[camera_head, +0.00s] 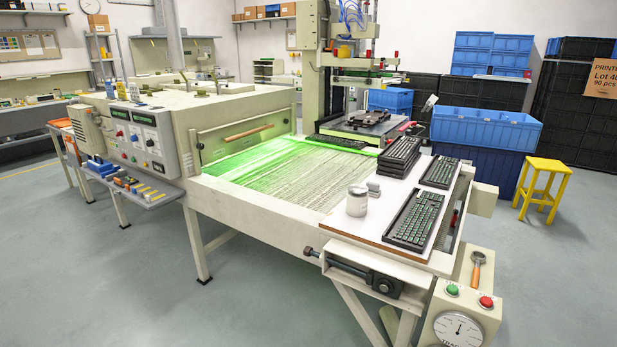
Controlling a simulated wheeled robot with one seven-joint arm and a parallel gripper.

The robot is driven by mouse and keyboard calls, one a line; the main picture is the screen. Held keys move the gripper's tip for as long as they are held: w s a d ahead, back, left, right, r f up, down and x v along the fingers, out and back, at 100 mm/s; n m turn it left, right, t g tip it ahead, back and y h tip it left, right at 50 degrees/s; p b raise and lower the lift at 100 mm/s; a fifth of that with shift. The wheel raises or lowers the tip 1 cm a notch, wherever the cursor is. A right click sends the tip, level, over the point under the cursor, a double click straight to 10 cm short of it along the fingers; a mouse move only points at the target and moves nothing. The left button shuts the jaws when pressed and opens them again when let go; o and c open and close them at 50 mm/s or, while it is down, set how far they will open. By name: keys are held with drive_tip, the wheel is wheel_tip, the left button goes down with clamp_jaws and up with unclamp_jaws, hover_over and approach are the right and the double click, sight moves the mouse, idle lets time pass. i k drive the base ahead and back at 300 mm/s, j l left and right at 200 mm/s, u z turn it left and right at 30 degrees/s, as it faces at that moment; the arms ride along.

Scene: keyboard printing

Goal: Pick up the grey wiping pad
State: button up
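A small grey block (374,188), which looks like the grey wiping pad, sits on the white board (350,229) at the end of the conveyor. It is just behind and right of a white can (357,203), close to it; I cannot tell whether they touch. My gripper is not in view.
Two keyboards (414,220) (440,172) and a stack of black trays or keyboards (400,157) lie on the board. The conveyor mesh (290,172) runs left under green light. A control box (462,305) stands at front right; a yellow stool (543,183) stands farther right. Floor is clear at front left.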

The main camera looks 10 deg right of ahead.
sight(374, 191)
drive_tip(key=i+u, duration=0.3)
drive_tip(key=i, duration=1.3)
